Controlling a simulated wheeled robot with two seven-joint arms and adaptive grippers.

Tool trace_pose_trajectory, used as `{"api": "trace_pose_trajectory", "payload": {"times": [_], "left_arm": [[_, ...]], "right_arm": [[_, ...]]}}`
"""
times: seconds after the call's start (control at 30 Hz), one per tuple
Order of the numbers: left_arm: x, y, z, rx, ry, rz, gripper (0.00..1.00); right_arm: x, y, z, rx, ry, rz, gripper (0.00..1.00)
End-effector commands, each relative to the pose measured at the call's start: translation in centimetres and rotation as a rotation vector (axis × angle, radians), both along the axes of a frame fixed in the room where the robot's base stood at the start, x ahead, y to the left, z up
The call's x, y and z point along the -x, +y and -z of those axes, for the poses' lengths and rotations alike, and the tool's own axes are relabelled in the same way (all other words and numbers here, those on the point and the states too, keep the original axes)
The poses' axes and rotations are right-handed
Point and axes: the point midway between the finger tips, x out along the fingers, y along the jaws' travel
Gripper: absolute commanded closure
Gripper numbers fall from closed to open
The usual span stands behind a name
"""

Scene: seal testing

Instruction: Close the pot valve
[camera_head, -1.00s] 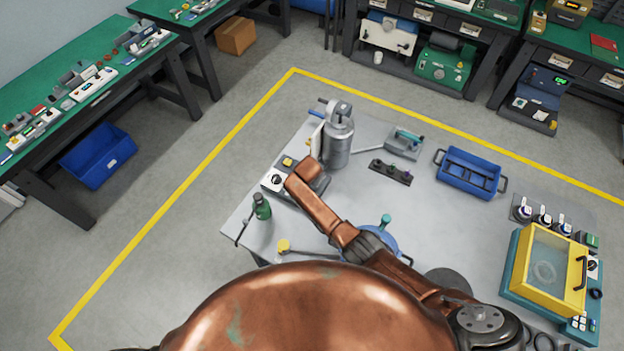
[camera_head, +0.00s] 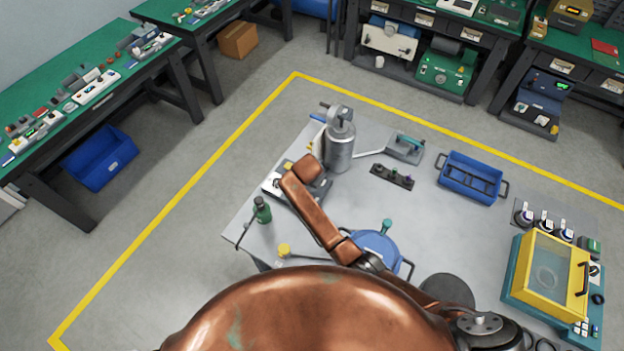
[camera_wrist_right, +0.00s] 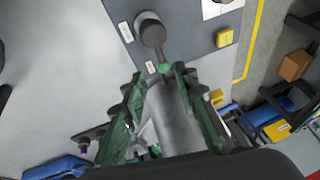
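A silver cylindrical pot (camera_head: 340,150) with a grey fitting on top (camera_head: 340,113) stands upright near the back left of the table. A blue round vessel (camera_head: 376,244) with a teal knob (camera_head: 386,226) sits nearer me, partly behind my arm; I cannot tell which carries the named valve. My right gripper (camera_wrist_right: 160,76) shows in the right wrist view with its green fingers apart. A silver cylinder (camera_wrist_right: 172,118) shows between the fingers, with no clear contact. A round grey knob with a short rod (camera_wrist_right: 152,32) is beyond the fingertips. My left gripper is out of view.
A green bottle (camera_head: 262,210) and yellow-topped item (camera_head: 284,250) are at the table's left edge. A black rack (camera_head: 391,177), blue tray (camera_head: 470,178) and yellow-framed box (camera_head: 550,275) are to the right. The table middle is fairly clear.

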Motion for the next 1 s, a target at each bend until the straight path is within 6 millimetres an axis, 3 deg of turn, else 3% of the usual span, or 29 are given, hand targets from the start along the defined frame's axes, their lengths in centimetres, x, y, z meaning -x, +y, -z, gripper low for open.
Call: {"api": "trace_pose_trajectory", "payload": {"times": [0.13,0.3,1.0], "left_arm": [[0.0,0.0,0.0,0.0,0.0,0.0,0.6],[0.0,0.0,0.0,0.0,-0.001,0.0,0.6],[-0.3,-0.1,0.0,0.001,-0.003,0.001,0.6]], "right_arm": [[0.9,0.2,-1.9,-0.002,0.001,0.0,0.73],[1.4,0.2,-2.8,0.0,0.002,0.001,0.73],[1.4,0.5,-2.9,0.001,0.002,-0.005,0.73]]}}
